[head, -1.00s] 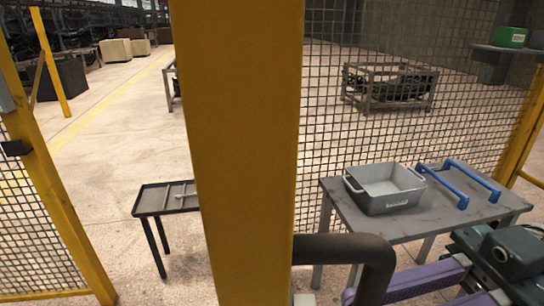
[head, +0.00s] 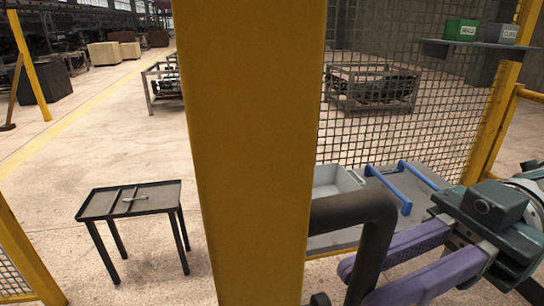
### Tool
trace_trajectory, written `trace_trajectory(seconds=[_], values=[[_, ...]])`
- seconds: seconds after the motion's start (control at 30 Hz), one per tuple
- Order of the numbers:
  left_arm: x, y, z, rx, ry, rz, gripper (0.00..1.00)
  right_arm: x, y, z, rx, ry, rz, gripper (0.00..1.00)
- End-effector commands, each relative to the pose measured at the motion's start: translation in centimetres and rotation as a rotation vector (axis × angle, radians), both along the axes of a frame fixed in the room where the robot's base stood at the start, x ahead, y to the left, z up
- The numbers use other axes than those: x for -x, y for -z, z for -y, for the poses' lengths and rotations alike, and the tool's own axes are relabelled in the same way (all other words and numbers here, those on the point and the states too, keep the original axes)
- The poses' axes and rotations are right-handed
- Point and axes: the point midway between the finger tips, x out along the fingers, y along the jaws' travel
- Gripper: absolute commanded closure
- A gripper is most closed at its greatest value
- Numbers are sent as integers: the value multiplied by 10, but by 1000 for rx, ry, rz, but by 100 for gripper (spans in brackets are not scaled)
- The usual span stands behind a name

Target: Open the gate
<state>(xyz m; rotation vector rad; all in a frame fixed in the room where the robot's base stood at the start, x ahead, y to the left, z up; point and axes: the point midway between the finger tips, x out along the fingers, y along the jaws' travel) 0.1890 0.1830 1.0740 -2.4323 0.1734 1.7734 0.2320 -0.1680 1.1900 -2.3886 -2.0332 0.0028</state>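A thick yellow upright (head: 255,150) of the gate stands close in front of me in the middle of the head view. A black bent handle (head: 375,235) comes off its right side and turns down. My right gripper (head: 352,285) reaches in from the right with two purple fingers at the handle's lower part. One finger passes behind the handle and the other is on its near side, low in the picture. Whether both touch it cannot be told. The handle's lower end is partly hidden. My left gripper is not in view.
A yellow-framed mesh panel (head: 28,255) is at lower left. A small dark table (head: 100,205) stands beyond the opening. A worktable (head: 440,182) with a grey bin (head: 335,185) and blue-handled item (head: 390,187) stands right, before mesh fencing (head: 440,120). Open floor lies at left.

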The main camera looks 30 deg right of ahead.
Motion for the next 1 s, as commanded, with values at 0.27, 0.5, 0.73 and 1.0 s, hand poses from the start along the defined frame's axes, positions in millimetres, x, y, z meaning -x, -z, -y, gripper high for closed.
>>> trace_trajectory(seconds=[0.27, 0.5, 0.73, 1.0], values=[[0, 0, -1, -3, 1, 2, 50, -4, 2, 2, 7, 16, 1, 100], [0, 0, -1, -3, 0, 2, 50, -4, 1, 2, 7, 14, 1, 68], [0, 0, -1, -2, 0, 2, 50, -3, 1, 1, 5, 10, 1, 68], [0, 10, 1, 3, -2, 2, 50, 1, 5, 20, 9, 9, 0, 68]])
